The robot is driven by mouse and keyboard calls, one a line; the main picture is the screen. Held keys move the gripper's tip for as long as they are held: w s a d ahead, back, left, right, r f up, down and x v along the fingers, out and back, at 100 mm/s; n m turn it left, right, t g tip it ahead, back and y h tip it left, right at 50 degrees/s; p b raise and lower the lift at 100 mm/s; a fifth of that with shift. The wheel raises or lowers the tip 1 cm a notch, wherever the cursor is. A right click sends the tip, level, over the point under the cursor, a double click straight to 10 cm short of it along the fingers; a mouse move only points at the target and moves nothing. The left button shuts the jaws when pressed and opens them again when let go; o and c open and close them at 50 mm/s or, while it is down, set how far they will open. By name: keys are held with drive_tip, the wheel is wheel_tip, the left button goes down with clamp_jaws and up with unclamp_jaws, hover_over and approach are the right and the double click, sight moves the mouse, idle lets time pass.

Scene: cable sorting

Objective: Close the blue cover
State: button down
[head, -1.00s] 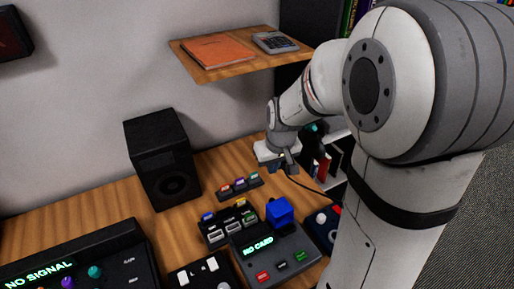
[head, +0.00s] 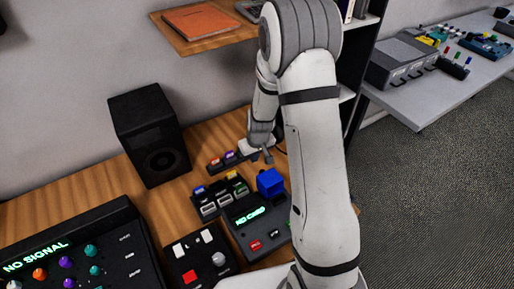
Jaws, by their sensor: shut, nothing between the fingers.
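The blue cover (head: 270,181) is a small blue box-like piece that stands up at the back right of a dark device (head: 245,226) with a green "NO CARD" display. It looks raised, but its hinge is too small to make out. My gripper (head: 267,158) is shut and empty. It points down just behind the blue cover, close to it in the picture; I cannot tell whether they touch. My arm hides the right side of the device and the desk there.
A black speaker (head: 149,135) stands at the back left. A switch box (head: 222,197), a small panel (head: 198,258) and a "NO SIGNAL" console (head: 75,250) crowd the desk. A wooden shelf (head: 220,42) hangs above. Another table (head: 425,98) with devices stands at right.

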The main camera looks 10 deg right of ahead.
sight(268, 181)
drive_tip(key=shift+s+d+f, duration=0.1)
drive_tip(key=shift+s+d, duration=0.15)
drive_tip(key=shift+s, duration=0.65)
drive_tip(key=shift+s+d, duration=0.2)
drive_tip(key=shift+s, duration=0.7)
drive_tip(key=shift+d+f, duration=0.1)
drive_tip(key=shift+d, duration=0.05)
